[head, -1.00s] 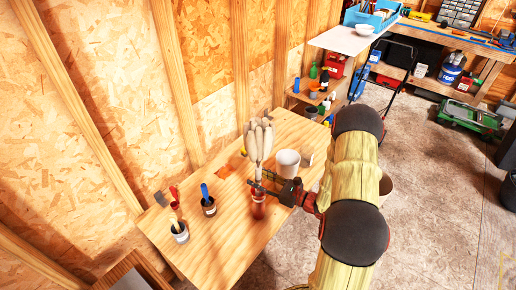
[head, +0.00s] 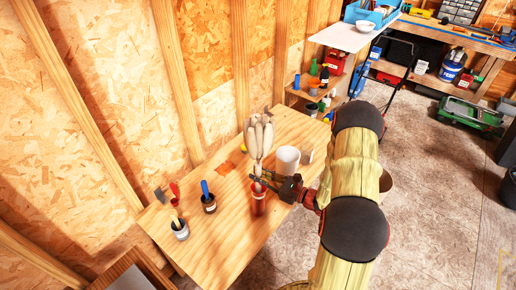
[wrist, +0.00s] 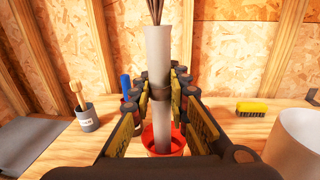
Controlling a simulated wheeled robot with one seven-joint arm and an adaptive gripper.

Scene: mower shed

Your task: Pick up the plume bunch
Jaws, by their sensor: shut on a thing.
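The plume bunch (head: 259,138) has several pale, fluffy heads and stands upright over the red vase (head: 258,204) on the wooden table. My gripper (head: 262,183) is shut on its stem just above the vase rim. In the wrist view the pale stem (wrist: 158,60) passes upright between my fingers (wrist: 160,92). Its lower part reaches down into the red vase (wrist: 153,145). The stem's bottom end is hidden, and the plume heads are outside the wrist view.
A white pot (head: 286,160) stands close to the right of the plume. A can with a blue handle (head: 208,200) and a can with a brush (head: 180,228) stand left. A yellow brush (wrist: 253,107) lies behind the pot. The wall is behind the table.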

